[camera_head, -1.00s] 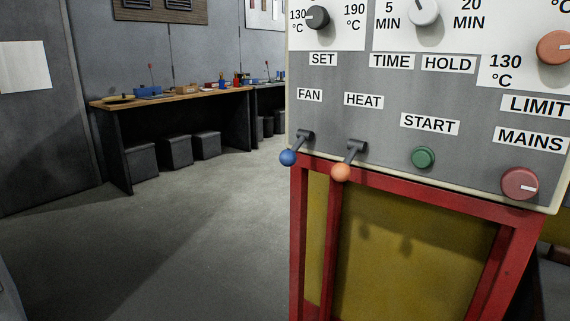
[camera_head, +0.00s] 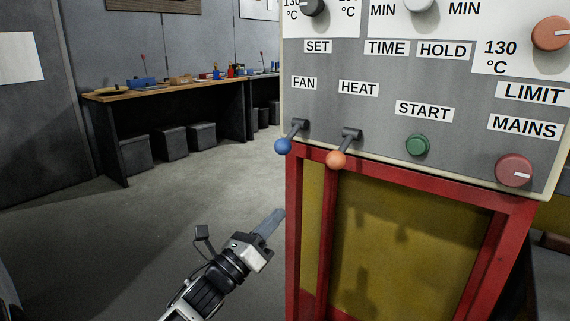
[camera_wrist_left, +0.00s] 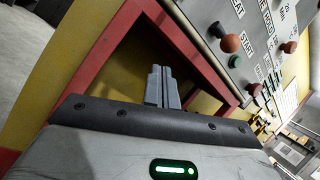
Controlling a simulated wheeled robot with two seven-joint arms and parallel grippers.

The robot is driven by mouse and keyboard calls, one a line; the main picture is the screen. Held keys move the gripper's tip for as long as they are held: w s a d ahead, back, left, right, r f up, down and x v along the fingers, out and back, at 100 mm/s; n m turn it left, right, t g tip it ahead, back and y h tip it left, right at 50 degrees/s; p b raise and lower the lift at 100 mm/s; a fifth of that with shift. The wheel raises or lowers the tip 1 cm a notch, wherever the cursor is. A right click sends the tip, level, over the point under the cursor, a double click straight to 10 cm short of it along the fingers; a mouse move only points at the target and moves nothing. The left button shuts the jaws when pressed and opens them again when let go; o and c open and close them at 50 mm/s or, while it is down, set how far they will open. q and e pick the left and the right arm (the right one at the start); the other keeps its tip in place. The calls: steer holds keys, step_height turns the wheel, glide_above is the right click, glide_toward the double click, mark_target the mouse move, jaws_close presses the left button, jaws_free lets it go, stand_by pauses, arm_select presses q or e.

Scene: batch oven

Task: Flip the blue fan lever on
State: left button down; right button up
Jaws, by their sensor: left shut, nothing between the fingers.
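The blue fan lever (camera_head: 284,146) hangs below the FAN label at the left edge of the control panel (camera_head: 383,105). Its ball points down and toward me. The orange-knobbed heat lever (camera_head: 336,160) beside it also points down. My left gripper (camera_head: 271,222) is in the head view, below the blue lever and left of the red frame, apart from both. Its fingers are shut and empty. In the left wrist view, the shut fingers (camera_wrist_left: 161,88) lie in front of the red frame, and the orange knob (camera_wrist_left: 230,43) shows beyond them. I cannot make out the blue lever there. My right gripper is not in view.
The red frame (camera_head: 310,219) with yellow panels stands under the control panel. The green START button (camera_head: 417,145) and red MAINS knob (camera_head: 514,170) are to the right. The floor left of the frame is clear.

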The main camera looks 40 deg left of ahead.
mark_target(290, 137)
arm_select(q)
steer(key=r+m, duration=0.1)
steer(key=a+r+m, duration=0.1)
steer(key=m, duration=0.1)
steer(key=shift+w+a+r+t+h, duration=0.1)
steer(key=shift+a+r+t+h, duration=0.15)
steer(key=shift+r+t+h, duration=0.15)
steer(key=p+x, duration=0.2)
steer(key=x, duration=0.8)
steer(key=s+r+p, duration=0.1)
steer(key=s+a+r+p, duration=0.1)
steer(key=shift+s+a+r, duration=0.15)
steer(key=shift+s+r, duration=0.15)
steer(key=shift+s, duration=0.1)
